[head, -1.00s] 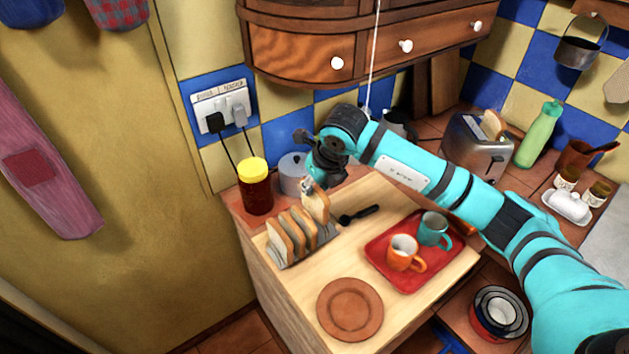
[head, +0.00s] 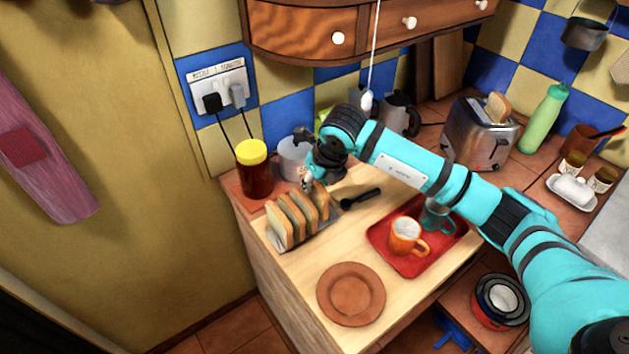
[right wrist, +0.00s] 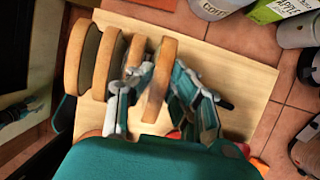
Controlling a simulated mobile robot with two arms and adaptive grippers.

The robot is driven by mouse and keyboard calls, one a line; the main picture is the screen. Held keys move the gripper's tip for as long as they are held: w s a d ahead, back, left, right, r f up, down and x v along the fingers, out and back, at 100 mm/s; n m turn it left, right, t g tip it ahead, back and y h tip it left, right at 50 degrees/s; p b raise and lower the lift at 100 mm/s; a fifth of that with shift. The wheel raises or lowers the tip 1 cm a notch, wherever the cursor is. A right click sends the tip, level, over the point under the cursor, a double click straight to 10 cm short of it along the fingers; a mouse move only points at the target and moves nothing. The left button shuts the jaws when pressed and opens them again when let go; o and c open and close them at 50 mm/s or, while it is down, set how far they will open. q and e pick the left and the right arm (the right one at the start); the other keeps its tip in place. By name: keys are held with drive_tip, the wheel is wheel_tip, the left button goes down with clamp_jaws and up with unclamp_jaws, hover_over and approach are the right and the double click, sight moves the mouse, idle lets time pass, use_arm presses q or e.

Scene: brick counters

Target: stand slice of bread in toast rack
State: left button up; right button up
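The toast rack (head: 297,239) stands at the left of the wooden board with several bread slices upright in a row. The rightmost slice (head: 318,201) stands at the rack's right end, beside the others. It also shows in the right wrist view (right wrist: 160,84). My right gripper (head: 307,184) is just above that slice. Its fingers straddle the slice, one on each face, and look spread with narrow gaps. The left finger is between this slice and its neighbour (right wrist: 133,52). The slice's bottom edge and slot are hidden. My left gripper is not in view.
A yellow-lidded jar (head: 254,172) and a grey pot (head: 293,158) stand behind the rack. A black-handled utensil (head: 360,198), a red tray (head: 408,262) with mugs and a brown plate (head: 350,294) lie nearby. A toaster (head: 480,132) holds another slice.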

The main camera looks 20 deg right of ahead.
drive_tip(key=o, duration=0.5)
drive_tip(key=shift+o, duration=0.2)
use_arm(q)
drive_tip(key=shift+s, duration=0.1)
use_arm(e)
drive_tip(key=shift+r, duration=0.1)
drive_tip(key=v, duration=1.2)
